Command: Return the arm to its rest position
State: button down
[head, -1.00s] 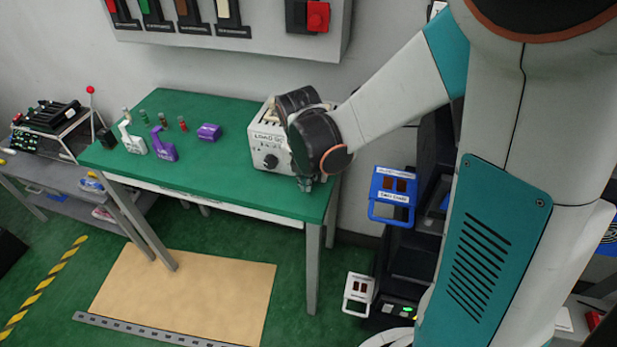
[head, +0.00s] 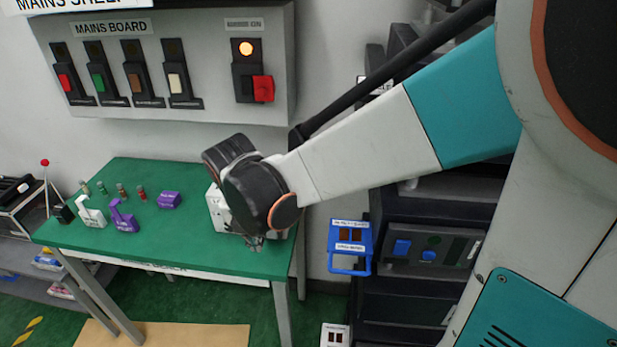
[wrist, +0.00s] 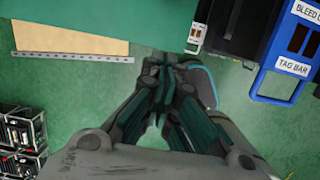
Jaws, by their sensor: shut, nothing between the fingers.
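My arm reaches across the head view from the right. My wrist ends over the right side of the green table, in front of a light grey box. In the wrist view my gripper (wrist: 168,62) points down over the green floor, with its dark fingers together and nothing between them. In the head view my gripper is mostly hidden behind the wrist, with only a small part showing below it.
A green table (head: 170,245) carries the grey box (head: 214,208), white (head: 92,212) and purple (head: 124,218) lever pieces. A mains board (head: 165,70) with levers and a lit lamp hangs above. A blue-framed bracket (head: 350,245) and dark rack (head: 425,215) stand to the right.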

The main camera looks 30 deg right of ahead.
jog(key=shift+s, duration=0.1)
jog(key=s+d+r+m+t, duration=0.2)
jog(key=s+r+m, duration=0.3)
jog(key=m, duration=0.9)
jog(key=s+d+r+m+t+y, duration=0.1)
jog(key=s+d+r+m+t, duration=0.2)
jog(key=m, duration=1.1)
jog(key=s+r, duration=0.1)
jog(key=s, duration=0.2)
jog(key=shift+s+r+m, duration=0.15)
jog(key=shift+r+m, duration=0.2)
jog(key=shift+m, duration=0.05)
